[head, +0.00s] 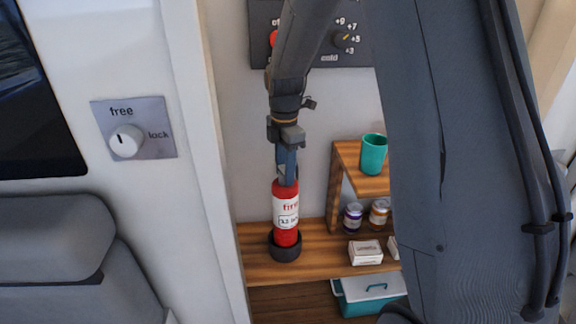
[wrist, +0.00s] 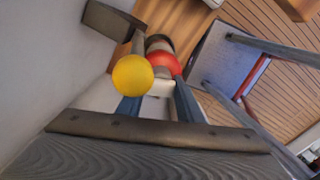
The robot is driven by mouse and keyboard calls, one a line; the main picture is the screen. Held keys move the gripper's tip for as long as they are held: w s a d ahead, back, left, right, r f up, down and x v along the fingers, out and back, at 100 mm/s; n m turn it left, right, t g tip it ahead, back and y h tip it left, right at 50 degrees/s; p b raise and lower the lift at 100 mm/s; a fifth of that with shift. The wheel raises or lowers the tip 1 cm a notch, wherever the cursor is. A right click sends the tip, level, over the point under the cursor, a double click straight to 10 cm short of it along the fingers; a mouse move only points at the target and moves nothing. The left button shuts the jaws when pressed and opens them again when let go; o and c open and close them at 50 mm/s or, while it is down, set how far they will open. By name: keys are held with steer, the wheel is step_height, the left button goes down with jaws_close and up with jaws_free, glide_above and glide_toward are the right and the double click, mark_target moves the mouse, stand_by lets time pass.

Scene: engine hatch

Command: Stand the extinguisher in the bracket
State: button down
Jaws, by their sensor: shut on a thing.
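The red extinguisher (head: 286,205) with a white label stands upright over the wooden shelf in the head view. Its lower end is inside or directly behind the dark round bracket (head: 285,250), so its base is hidden and I cannot tell if it is fully seated. My gripper (head: 287,172) points down and is shut on the top of the extinguisher. In the wrist view the extinguisher's red shoulder (wrist: 165,64) shows beyond my gripper (wrist: 158,105), with part of the dark bracket (wrist: 159,41) past it.
A yellow ball-like thing (wrist: 132,76) is close to my fingers. Right of the bracket are a white box (head: 365,252), two jars (head: 353,217) and a teal cup (head: 373,154) on a raised shelf. A teal-and-white case (head: 368,294) is below. A wall post (head: 205,150) stands left.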

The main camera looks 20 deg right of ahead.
mark_target(284, 185)
steer(key=shift+f+p, duration=0.75)
steer(key=shift+f, duration=1.55)
steer(key=shift+w+a+f, duration=0.1)
steer(key=shift+w+f, duration=0.15)
steer(key=shift+f, duration=0.2)
steer(key=c, duration=1.3)
jaws_free()
steer(key=shift+s, duration=0.1)
steer(key=shift+o, duration=0.2)
step_height(284, 185, up, 12)
steer(key=shift+b, duration=1.25)
steer(key=s+f+m, duration=0.3)
steer(key=s+m, duration=0.7)
steer(key=s, duration=0.1)
steer(key=s+f+m, duration=0.4)
steer(key=s+m, duration=0.6)
steer(key=s, duration=0.1)
steer(key=shift+t, duration=0.4)
